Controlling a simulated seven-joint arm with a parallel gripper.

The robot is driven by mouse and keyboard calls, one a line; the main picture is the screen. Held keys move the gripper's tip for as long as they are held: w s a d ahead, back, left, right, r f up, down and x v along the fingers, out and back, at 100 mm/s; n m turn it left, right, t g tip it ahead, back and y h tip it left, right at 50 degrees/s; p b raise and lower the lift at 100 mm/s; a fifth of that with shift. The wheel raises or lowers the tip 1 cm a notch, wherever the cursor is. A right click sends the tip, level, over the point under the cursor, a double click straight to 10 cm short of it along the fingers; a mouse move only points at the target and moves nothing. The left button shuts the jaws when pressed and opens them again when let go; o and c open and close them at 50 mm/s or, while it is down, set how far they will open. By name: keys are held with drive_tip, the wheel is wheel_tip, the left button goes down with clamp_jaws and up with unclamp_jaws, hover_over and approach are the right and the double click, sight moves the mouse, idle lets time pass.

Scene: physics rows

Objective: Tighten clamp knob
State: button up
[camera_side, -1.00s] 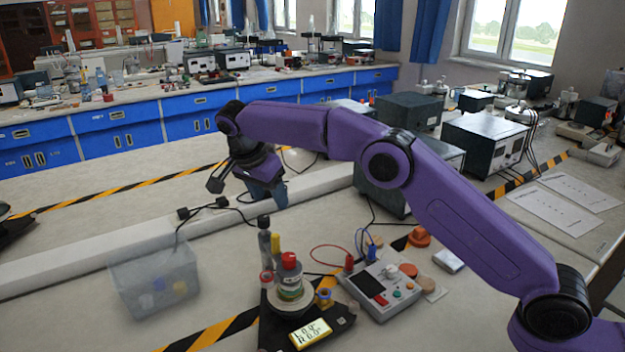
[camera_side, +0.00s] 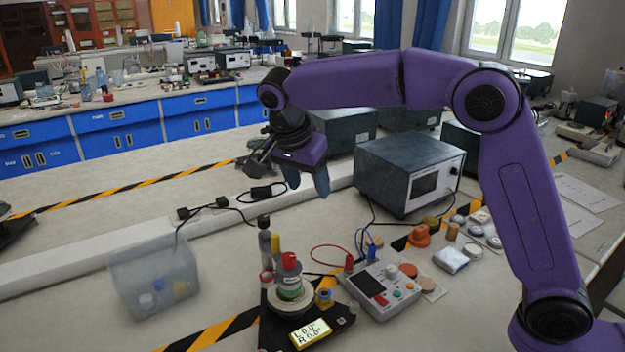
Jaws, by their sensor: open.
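A black triangular stand (camera_side: 338,321) with a lit readout (camera_side: 310,334) sits at the front centre of the bench. It carries a round disc stack with a red-capped part (camera_side: 290,262) on top. A small blue and yellow knob-like part (camera_side: 324,299) is at its right side; I cannot tell whether this is the clamp knob. My gripper (camera_side: 308,182) is open and empty, pointing down high above the bench, behind the stand and apart from it.
A control box (camera_side: 382,291) with red and blue leads is right of the stand. A translucent bin (camera_side: 155,278) with small items stands left. A dark instrument (camera_side: 408,172) is right of my gripper. Orange, wooden and metal discs (camera_side: 418,237) lie behind the control box.

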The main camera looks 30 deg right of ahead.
drive_tip(key=shift+s+d+r, duration=0.2)
drive_tip(key=shift+s, duration=0.35)
drive_tip(key=shift+f, duration=0.1)
drive_tip(key=shift+c, duration=0.2)
drive_tip(key=m+t+y, duration=0.4)
drive_tip(key=m+y, duration=0.5)
drive_tip(key=y, duration=1.2)
approach(263, 217)
drive_tip(key=x, duration=1)
drive_tip(key=shift+f, duration=0.4)
